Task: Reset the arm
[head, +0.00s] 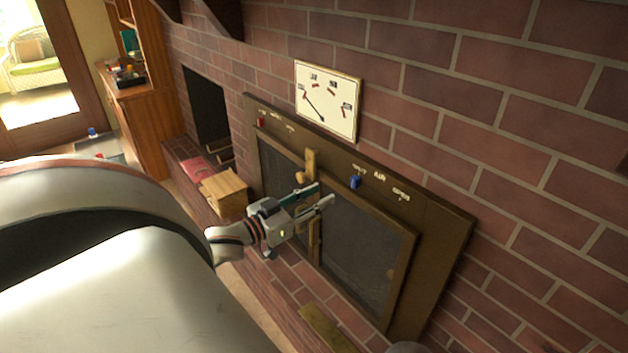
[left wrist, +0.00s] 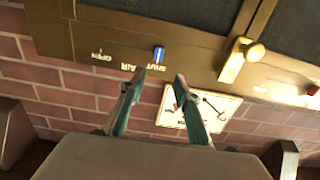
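My left gripper (head: 326,194) reaches in from the left and hangs in front of the brown panel with two dark mesh doors (head: 362,262). Its two fingers stand apart with nothing between them. In the left wrist view the open left gripper (left wrist: 158,77) points at the panel, near a blue lever (left wrist: 159,54) beside white lettering. The same blue lever (head: 355,182) shows in the head view, right of the fingertips. A brass knob and latch (head: 311,164) sit on the door frame behind the fingers. My right gripper is not in view.
A white dial plate (head: 327,101) is on the brick wall above the panel, with a red lever (head: 261,119) at the panel's upper left. A small wooden box (head: 224,191) stands on the brick ledge, left of my gripper. A wooden cabinet (head: 140,125) stands farther back left.

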